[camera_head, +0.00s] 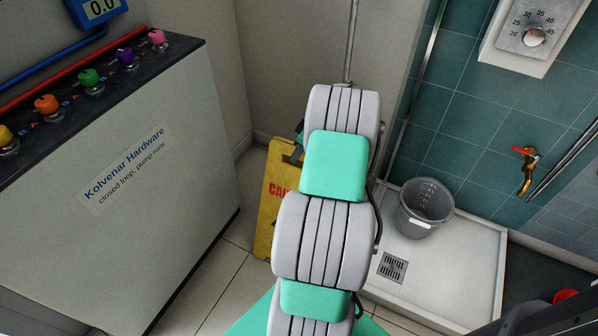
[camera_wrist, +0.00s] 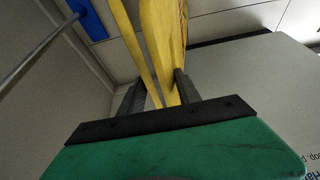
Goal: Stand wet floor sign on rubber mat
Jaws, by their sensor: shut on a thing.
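The yellow wet floor sign (camera_head: 268,210) shows in the head view left of my arm, above the tiled floor; the arm hides much of it, and I cannot tell whether it touches the floor. In the wrist view the sign (camera_wrist: 163,40) has two narrow panels that spread slightly apart. My gripper (camera_wrist: 158,88) is shut on the sign, with a dark finger on each side of its panels. In the head view my arm mostly hides the gripper. I cannot identify the rubber mat for certain; a dark grey surface (camera_head: 525,268) lies at the lower right.
A pale cabinet (camera_head: 165,215) with coloured knobs stands at left. A white shower tray (camera_head: 455,275) with a grey bucket (camera_head: 424,212) is at right, beneath a tap (camera_head: 527,170). A pole with a blue head (camera_wrist: 88,18) shows in the wrist view. Tiled floor (camera_head: 215,280) shows beside the cabinet.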

